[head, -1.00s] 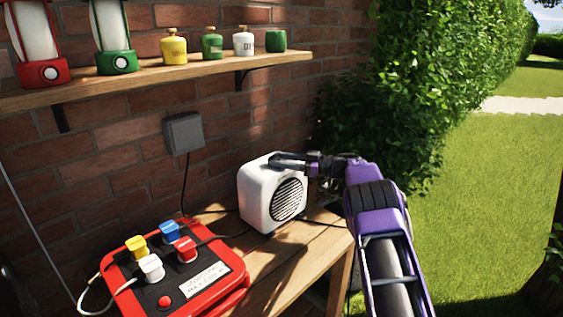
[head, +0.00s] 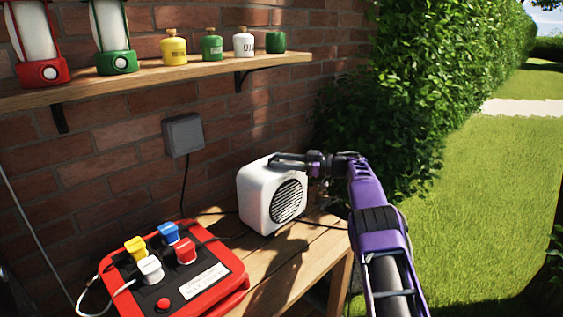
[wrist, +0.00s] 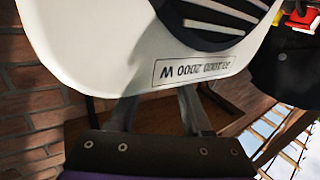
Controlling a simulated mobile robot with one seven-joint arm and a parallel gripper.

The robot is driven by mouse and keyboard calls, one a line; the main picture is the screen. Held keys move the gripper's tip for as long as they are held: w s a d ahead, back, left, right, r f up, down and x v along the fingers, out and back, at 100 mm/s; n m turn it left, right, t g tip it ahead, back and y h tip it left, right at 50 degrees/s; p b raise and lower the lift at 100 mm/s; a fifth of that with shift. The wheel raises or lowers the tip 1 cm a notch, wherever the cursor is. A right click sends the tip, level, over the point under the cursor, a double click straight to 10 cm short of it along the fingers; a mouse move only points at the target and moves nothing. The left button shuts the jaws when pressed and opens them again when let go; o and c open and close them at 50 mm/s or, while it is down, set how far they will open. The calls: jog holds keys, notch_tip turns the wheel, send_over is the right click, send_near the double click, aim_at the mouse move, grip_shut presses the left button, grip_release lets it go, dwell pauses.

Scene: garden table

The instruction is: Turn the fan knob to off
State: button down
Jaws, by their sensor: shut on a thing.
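The fan (head: 256,197) is a white rounded box with a dark round grille, standing on the wooden table. My gripper (head: 276,160) reaches in from the right, over the fan's top. The two fingers of my gripper (wrist: 158,112) extend to the fan's top behind that edge. The knob is hidden between the fingers and the fan's body, so its setting cannot be seen. The gripper is shut on it.
A red power box (head: 215,298) with coloured plugs stands on the table at the left front. A shelf (head: 200,66) with lanterns and small bottles is above. A grey wall box (head: 184,134) has a hanging cable. Hedge and open lawn lie to the right.

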jog(key=shift+f, duration=0.15)
jog(key=shift+c, duration=1.8)
grip_release()
jog(key=v, duration=1.7)
jog(key=shift+d+p, duration=0.2)
jog(key=shift+p, duration=0.2)
